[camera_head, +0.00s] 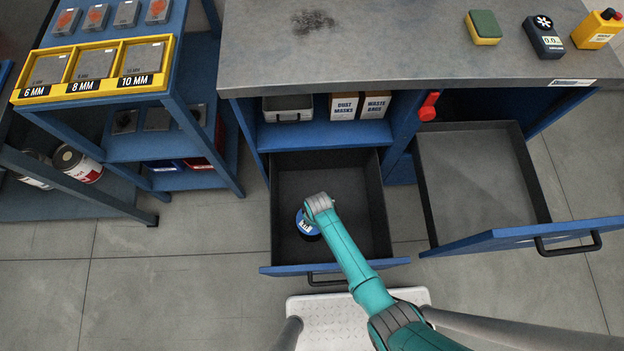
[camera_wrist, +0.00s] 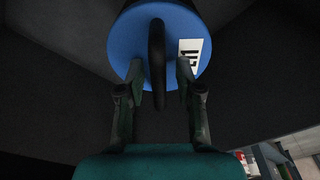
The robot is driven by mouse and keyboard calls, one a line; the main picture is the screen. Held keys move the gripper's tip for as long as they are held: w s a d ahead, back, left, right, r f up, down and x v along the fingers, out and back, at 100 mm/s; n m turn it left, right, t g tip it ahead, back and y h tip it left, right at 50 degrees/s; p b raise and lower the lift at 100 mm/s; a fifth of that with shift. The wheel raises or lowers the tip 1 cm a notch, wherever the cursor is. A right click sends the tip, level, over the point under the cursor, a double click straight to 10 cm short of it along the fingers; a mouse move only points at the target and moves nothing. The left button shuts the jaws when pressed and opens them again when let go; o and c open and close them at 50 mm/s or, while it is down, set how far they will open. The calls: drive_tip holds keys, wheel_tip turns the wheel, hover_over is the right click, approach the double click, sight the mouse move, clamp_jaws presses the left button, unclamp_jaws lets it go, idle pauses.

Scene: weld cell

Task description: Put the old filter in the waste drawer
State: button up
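The filter is a round can with a blue top, a white label and a black bar handle. It is in the left open drawer (camera_head: 285,185), where part of the filter (camera_head: 304,228) shows beside my wrist. In the wrist view the filter's blue top (camera_wrist: 125,45) is close in front of my gripper (camera_wrist: 160,78). My two fingers stand apart, one on each side of the handle, with gaps on both sides. In the head view my wrist hides the fingertips. I cannot tell whether the filter touches the drawer floor. No drawer label is readable.
A right drawer (camera_head: 470,165) is also open and looks empty. The grey workbench (camera_head: 400,45) overhangs both drawers, with boxes (camera_head: 360,105) on a shelf beneath. A blue rack (camera_head: 170,130) stands at the left. A white step (camera_head: 335,318) lies in front of the left drawer.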

drive_tip(key=shift+r, duration=0.1)
wheel_tip(320, 180, up, 12)
drive_tip(key=s+d, duration=0.1)
idle(0.7)
drive_tip(key=s+d+r+m+t, duration=0.2)
drive_tip(key=s+d+r+t, duration=0.15)
drive_tip(key=s+d, duration=0.3)
drive_tip(key=s+d+r+m+t, duration=0.3)
drive_tip(key=s+d+r, duration=0.2)
drive_tip(key=s, duration=0.3)
drive_tip(key=s+d+r+m+t, duration=0.1)
drive_tip(key=s+r+t, duration=0.1)
drive_tip(key=r, duration=0.7)
drive_tip(key=s+d+r+m+t, duration=0.1)
drive_tip(key=s+r+t, duration=0.2)
drive_tip(key=r, duration=0.6)
drive_tip(key=s+d+r+m+t+h, duration=0.1)
drive_tip(key=s+d+r+m+t, duration=0.1)
drive_tip(key=s+r, duration=0.3)
wheel_tip(320, 180, up, 4)
drive_tip(key=shift+r, duration=0.15)
drive_tip(key=shift+d, duration=0.1)
